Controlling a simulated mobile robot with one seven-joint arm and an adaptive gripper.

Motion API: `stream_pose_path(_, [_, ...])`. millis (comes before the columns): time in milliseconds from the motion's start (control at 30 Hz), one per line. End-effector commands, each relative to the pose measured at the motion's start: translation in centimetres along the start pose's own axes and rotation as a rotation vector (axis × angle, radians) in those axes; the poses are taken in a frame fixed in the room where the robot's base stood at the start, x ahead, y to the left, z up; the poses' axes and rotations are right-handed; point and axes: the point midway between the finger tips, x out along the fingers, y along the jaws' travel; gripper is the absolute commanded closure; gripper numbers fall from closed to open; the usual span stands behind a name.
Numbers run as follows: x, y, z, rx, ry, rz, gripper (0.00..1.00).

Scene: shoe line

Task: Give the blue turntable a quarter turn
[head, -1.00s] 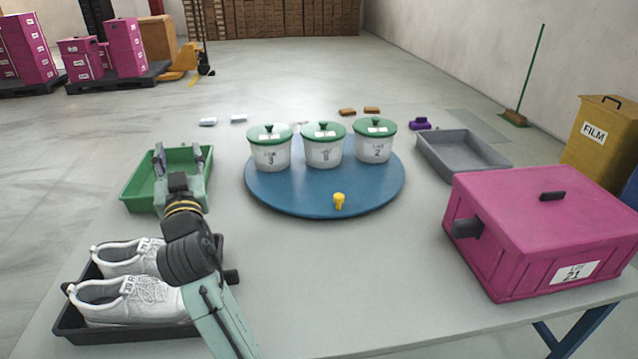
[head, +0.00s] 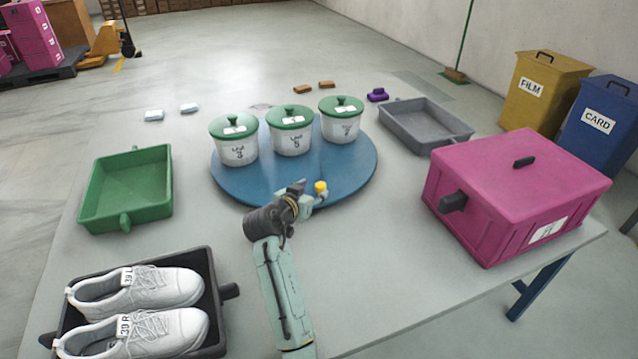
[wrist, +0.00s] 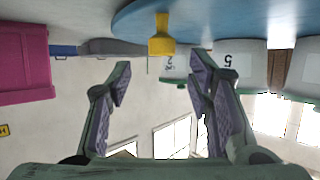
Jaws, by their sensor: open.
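The blue turntable (head: 240,182) lies flat on the grey table and also shows along the top of the wrist view (wrist: 220,20), which looks upside down. A yellow knob (head: 321,187) stands near its front edge; it shows in the wrist view (wrist: 162,38) too. Three white pots with green lids (head: 233,141) (head: 290,130) (head: 341,121) stand on its back part. My gripper (head: 309,195) is at the turntable's front edge, close beside the knob. In the wrist view its two fingers (wrist: 161,85) are spread, with the knob lined up between them. I cannot tell whether they touch it.
A pink box (head: 500,200) stands at the right, and a grey tray (head: 440,137) behind it. A green tray (head: 125,195) is at the left. A black tray (head: 212,300) with white shoes is at the front left. Small blocks lie behind the turntable.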

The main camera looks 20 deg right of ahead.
Motion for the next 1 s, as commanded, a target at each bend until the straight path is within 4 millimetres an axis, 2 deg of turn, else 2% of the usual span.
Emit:
stream_pose_path(200, [4.2, 0.0, -0.2, -0.003, -0.001, 0.0, 0.53])
stream_pose_path(400, [6.7, -0.1, -0.1, -0.002, 0.001, -0.002, 0.53])
stream_pose_path(800, [7.4, -0.1, -0.1, -0.001, 0.001, -0.004, 0.54])
stream_pose_path(1000, [7.3, -0.1, -0.1, -0.001, 0.001, -0.004, 0.67])
